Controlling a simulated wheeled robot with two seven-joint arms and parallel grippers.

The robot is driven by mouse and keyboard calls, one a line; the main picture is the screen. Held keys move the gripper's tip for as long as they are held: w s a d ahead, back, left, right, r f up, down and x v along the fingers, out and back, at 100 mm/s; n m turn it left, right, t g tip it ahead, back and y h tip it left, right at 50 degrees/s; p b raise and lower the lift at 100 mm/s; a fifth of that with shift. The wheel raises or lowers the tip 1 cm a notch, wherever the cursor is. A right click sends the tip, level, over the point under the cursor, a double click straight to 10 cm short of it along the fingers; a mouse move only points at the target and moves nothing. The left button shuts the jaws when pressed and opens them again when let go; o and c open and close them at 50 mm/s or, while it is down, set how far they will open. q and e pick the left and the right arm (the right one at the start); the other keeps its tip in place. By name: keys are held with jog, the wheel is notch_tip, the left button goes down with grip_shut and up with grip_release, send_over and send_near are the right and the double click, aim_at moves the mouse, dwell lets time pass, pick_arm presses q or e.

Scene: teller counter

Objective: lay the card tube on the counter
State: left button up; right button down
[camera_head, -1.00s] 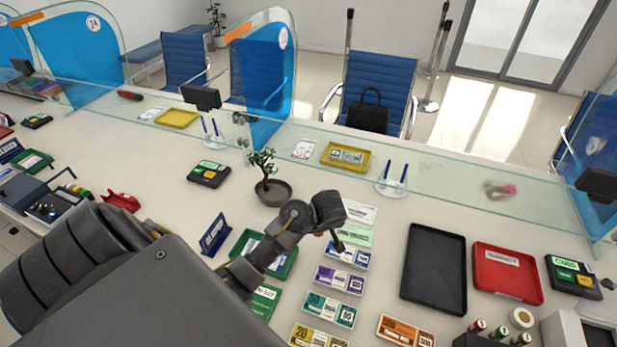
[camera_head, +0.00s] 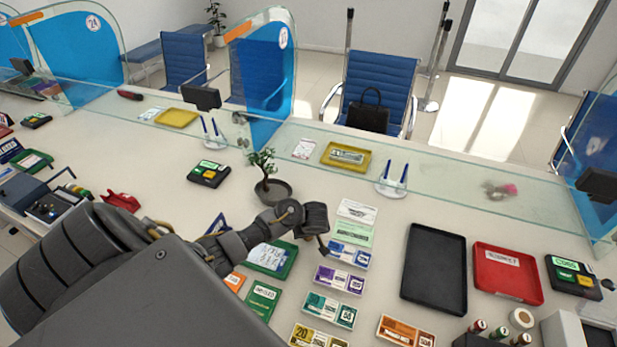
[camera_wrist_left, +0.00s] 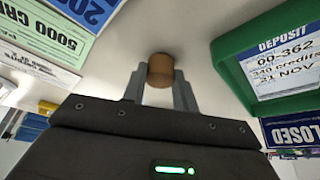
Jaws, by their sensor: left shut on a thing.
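The card tube (camera_wrist_left: 160,71) is a short brown cylinder with a paler round end, seen in the left wrist view. My left gripper (camera_wrist_left: 160,88) is shut on it, with one grey finger on each side. In the head view my left gripper (camera_head: 323,246) is low over the counter (camera_head: 380,215), just left of the blue and white note cards. The tube is hidden there, and I cannot tell whether it touches the counter. My right gripper is not in view.
A green deposit tray (camera_head: 284,270) lies just left of the gripper. Note cards (camera_head: 349,254) lie to its right, and a potted plant (camera_head: 272,191) stands behind. A black tray (camera_head: 434,269) and a red tray (camera_head: 507,273) are further right. Bare counter lies between cards and black tray.

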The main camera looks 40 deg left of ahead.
pick_arm(q)
jog(key=shift+d, duration=0.1)
jog(key=o, duration=1)
jog(key=shift+r, duration=0.25)
jog(key=shift+s+d+r, duration=0.1)
jog(key=shift+d+r, duration=0.1)
jog(key=shift+r, duration=0.1)
jog(key=p+v, duration=0.1)
jog(key=v, duration=1)
jog(key=shift+a, duration=0.1)
